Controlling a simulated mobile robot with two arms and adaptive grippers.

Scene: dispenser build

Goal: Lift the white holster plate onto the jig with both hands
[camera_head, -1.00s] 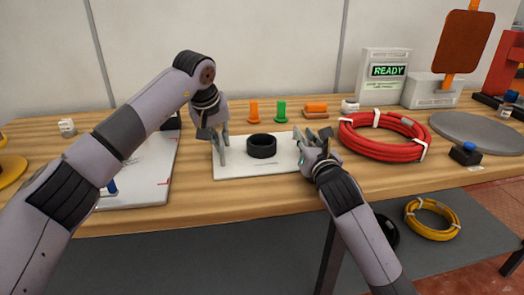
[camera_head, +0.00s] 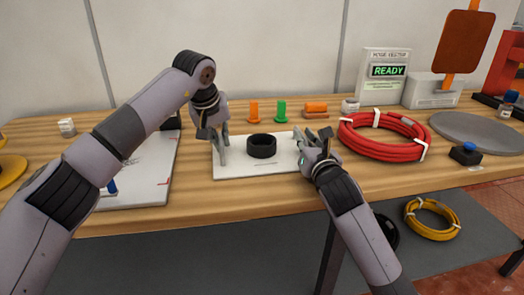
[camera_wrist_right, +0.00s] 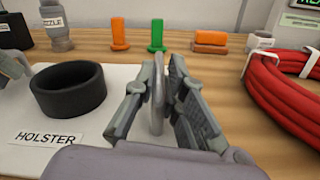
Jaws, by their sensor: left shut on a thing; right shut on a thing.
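The white holster plate (camera_head: 268,171) lies flat on the wooden table with a black ring (camera_head: 262,146) on it. In the right wrist view the plate (camera_wrist_right: 112,115) carries a "HOLSTER" label. My left gripper (camera_head: 222,150) is at the plate's left side, shut on what looks like its left grip; its fingers hide most of that grip. My right gripper (camera_head: 306,148) is at the plate's right side. The right wrist view shows its fingers (camera_wrist_right: 166,85) on either side of an upright grey grip (camera_wrist_right: 158,92). A white board (camera_head: 150,178) with red corner marks, possibly the jig, lies to the left.
Orange (camera_head: 254,112) and green (camera_head: 280,112) pegs and an orange piece (camera_head: 315,108) stand behind the plate. A red hose coil (camera_head: 384,152) lies close to the right gripper. A READY box (camera_head: 380,90) stands at the back. Bare table separates plate and board.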

